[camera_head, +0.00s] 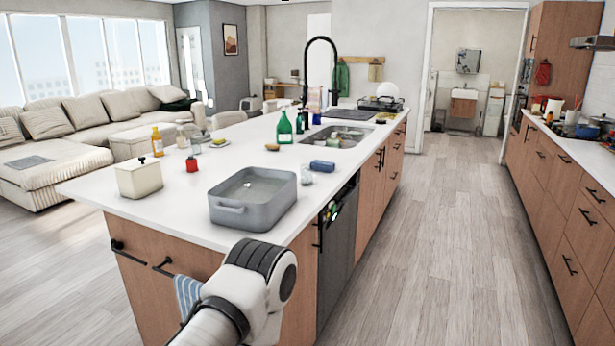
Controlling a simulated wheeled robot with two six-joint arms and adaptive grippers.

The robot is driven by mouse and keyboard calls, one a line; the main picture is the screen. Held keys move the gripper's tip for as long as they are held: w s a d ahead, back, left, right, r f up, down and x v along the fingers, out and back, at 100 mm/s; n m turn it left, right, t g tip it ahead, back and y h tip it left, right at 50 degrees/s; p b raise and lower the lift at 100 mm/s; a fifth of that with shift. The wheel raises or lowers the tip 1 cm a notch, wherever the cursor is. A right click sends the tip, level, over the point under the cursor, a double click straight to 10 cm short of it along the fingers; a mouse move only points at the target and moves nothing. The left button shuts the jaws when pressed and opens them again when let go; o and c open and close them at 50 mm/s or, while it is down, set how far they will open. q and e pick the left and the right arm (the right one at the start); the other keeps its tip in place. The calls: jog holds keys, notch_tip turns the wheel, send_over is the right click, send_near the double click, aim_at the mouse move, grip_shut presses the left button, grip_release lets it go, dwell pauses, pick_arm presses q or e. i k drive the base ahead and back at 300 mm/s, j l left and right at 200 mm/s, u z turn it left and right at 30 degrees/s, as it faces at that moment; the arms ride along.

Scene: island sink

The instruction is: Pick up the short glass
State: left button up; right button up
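A small, clear, glass-like object (306,178) stands on the white island counter, just right of the grey basin and in front of the blue sponge. It is too small to tell for certain that it is the short glass. One of my arm links shows at the bottom centre, in front of the island's near edge. Neither gripper is in view.
The grey basin (229,216) sits near the counter's front right edge, with a cream lidded container (139,178) to its left. The right aisle floor is clear.

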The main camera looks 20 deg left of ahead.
aim_at(306, 170)
jog(key=i+u, duration=0.15)
jog(key=u, duration=0.25)
jog(key=i+l+u, duration=0.15)
jog(key=u, duration=0.2)
